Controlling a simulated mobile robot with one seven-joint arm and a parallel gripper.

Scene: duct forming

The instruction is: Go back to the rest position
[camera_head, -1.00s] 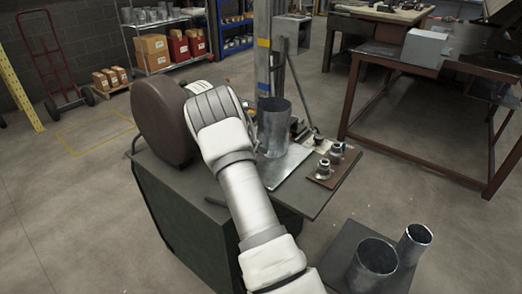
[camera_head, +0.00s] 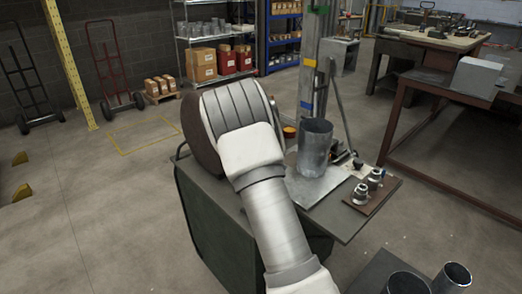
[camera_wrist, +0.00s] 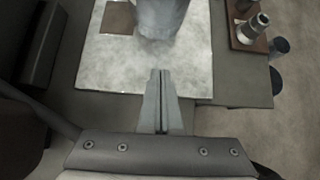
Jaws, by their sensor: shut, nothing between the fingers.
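My gripper (camera_wrist: 160,75) is shut and empty in the wrist view. Its fingertips point at a light metal plate (camera_wrist: 105,65) on the dark bench, with a grey metal duct cylinder (camera_wrist: 162,18) just beyond them. In the head view my arm reaches over the bench and hides the gripper. The upright duct cylinder (camera_head: 315,146) stands on the metal plate (camera_head: 318,184), right of my arm, by a vertical post. I cannot tell the exact gap between the fingertips and the cylinder.
A brown round drum (camera_head: 200,130) stands behind my arm. Small metal fittings (camera_head: 367,187) sit on a brown board (camera_head: 378,197) at the bench's right. Open metal tubes (camera_head: 452,278) stand lower right. A brown-framed table (camera_head: 440,90) is at right. Floor at left is mostly clear.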

